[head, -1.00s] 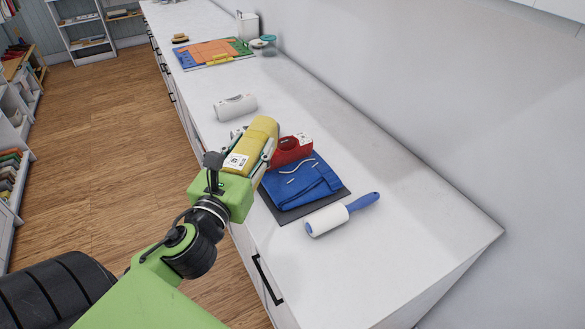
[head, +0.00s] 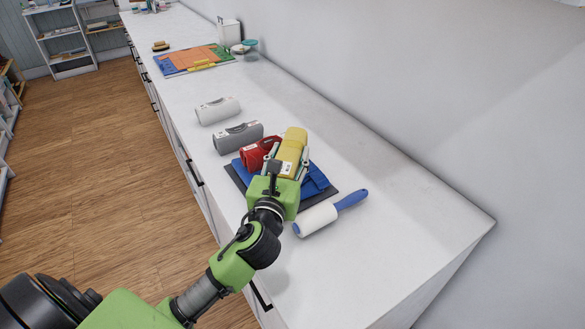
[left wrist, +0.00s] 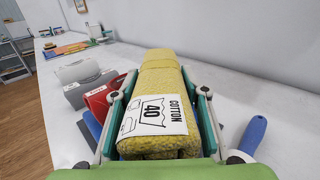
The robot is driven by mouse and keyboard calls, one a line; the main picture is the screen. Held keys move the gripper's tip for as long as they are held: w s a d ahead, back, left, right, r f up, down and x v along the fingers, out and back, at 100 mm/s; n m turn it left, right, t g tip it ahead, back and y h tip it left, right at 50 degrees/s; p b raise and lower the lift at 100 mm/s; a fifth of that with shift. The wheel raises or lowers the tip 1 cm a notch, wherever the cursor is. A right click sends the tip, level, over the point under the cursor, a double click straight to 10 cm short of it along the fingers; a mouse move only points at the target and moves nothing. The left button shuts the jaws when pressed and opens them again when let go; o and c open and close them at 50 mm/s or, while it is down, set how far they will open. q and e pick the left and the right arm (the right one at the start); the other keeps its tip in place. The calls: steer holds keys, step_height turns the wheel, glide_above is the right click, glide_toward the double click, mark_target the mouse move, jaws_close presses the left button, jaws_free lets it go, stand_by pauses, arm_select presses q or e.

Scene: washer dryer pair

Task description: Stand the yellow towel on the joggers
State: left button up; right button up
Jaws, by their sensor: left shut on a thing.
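The rolled yellow towel (head: 293,145) with a white care label is held in my left gripper (head: 288,165), which is shut on it. In the left wrist view the towel (left wrist: 163,85) fills the middle between the two fingers, its label reading COTTON 40. The folded blue joggers (head: 316,182) lie on a dark mat (head: 240,176) on the counter, partly hidden by my gripper and the towel. The towel is over the joggers; I cannot tell whether it touches them. My right gripper is not in view.
A red rolled towel (head: 255,155) lies right beside the yellow towel. Grey (head: 237,137) and white (head: 217,109) rolls lie farther back. A lint roller (head: 320,218) with a blue handle lies at the front right. The counter's right end is clear.

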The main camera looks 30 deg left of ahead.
arm_select(q)
steer(key=shift+w+d+f, duration=0.1)
steer(key=shift+w+f, duration=0.05)
steer(key=shift+f, duration=0.05)
steer(key=f, duration=0.3)
steer(key=shift+w+d+f, duration=0.15)
steer(key=shift+w+f, duration=0.05)
steer(key=shift+f, duration=0.05)
steer(key=o, duration=1.4)
steer(key=shift+f, duration=0.1)
steer(key=shift+c, duration=0.2)
steer(key=shift+s, duration=0.1)
steer(key=shift+s, duration=0.15)
steer(key=b+v, duration=0.2)
steer(key=v, duration=0.9)
steer(key=shift+s+d+b, duration=0.2)
steer(key=shift+s+b, duration=0.1)
steer(key=shift+s, duration=0.05)
